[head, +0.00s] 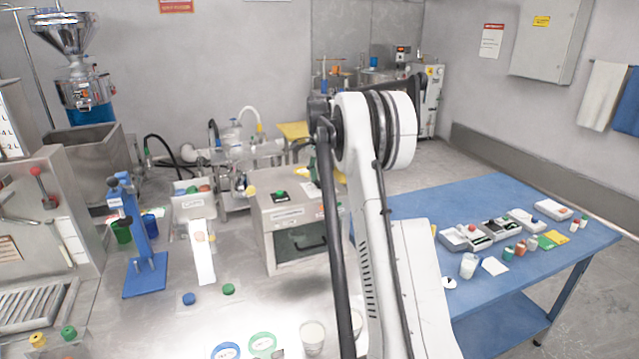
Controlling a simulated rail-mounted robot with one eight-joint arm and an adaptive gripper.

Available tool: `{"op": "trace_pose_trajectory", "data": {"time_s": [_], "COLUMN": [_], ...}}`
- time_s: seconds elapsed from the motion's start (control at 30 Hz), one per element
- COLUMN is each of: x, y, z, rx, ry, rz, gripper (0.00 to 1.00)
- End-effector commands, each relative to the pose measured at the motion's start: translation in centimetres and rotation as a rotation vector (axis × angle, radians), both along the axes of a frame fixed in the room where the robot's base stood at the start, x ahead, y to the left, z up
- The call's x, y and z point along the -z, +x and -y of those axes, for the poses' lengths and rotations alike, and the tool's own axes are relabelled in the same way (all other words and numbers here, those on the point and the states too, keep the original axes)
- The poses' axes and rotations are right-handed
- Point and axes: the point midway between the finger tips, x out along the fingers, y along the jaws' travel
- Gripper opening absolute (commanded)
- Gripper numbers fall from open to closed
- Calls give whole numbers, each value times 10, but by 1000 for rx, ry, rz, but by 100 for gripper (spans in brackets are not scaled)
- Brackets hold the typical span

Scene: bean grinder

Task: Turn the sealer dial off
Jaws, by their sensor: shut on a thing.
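My white and black arm (378,230) rises through the middle of the head view and bends at a large white joint. My gripper cannot be made out; the arm hides the area behind it. A grey metal box machine (268,225) stands just left of the arm. It has a green button (280,196) on top, a yellow knob (252,191) at its top left corner, and a dark front opening with a handle. Its right side is partly covered by my arm. I cannot tell which part is the sealer dial or how it is set.
A blue press stand (140,240), a cap bin (190,203) and green and blue rings lie on the steel bench to the left. A blue table (420,205) with small devices and bottles stands right. Pipes and a hopper (66,35) are behind.

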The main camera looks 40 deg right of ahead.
Motion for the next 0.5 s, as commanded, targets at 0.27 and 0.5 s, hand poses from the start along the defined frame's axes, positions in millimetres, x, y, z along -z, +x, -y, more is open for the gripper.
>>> {"op": "trace_pose_trajectory", "data": {"time_s": [0.27,0.5], "x": [2,1], "y": [0,0], "z": [0,0], "rx": [-263,-491], "ry": [-1,-1], "rz": [1,1], "gripper": [3,3]}}
